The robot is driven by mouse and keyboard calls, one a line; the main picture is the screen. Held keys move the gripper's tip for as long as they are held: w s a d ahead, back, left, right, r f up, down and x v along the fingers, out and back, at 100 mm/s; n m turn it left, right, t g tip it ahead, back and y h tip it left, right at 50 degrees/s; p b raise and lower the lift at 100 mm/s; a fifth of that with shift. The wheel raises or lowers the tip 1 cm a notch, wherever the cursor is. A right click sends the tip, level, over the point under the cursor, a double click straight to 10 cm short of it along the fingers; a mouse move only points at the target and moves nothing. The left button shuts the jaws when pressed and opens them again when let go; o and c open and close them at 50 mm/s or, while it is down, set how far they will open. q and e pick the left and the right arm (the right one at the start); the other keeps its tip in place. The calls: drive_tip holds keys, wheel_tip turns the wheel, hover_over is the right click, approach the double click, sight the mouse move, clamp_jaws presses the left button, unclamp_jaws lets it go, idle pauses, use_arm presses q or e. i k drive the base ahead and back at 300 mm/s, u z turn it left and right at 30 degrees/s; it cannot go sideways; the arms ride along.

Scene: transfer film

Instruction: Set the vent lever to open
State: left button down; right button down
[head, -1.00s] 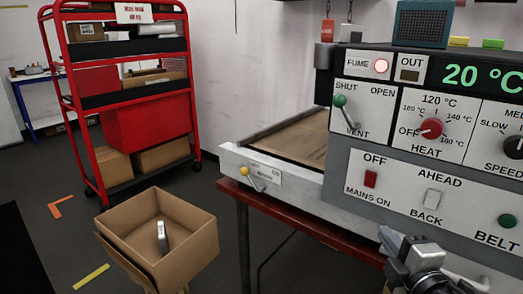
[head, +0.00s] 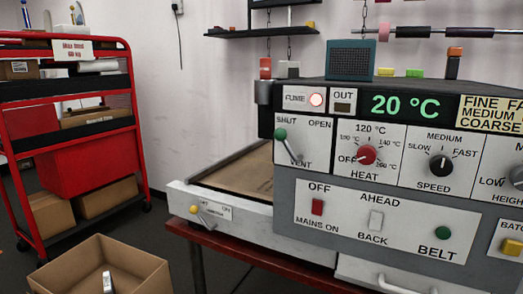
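The vent lever (head: 288,146) is a metal lever with a green knob on the machine's front panel. Its knob points up and left, towards the SHUT mark, and away from the OPEN mark on the right. Neither of my grippers shows in the head view now.
The panel also carries a red heat knob (head: 367,155), a black speed knob (head: 441,165), a red mains switch (head: 317,207) and a green belt button (head: 443,233). An open cardboard box (head: 140,268) and a red shelf cart (head: 85,170) stand left.

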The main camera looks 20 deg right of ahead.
sight(280, 134)
drive_tip(key=z, duration=0.35)
drive_tip(key=k, duration=0.45)
drive_tip(key=z, duration=0.95)
drive_tip(key=i, duration=0.95)
drive_tip(key=u, duration=0.9)
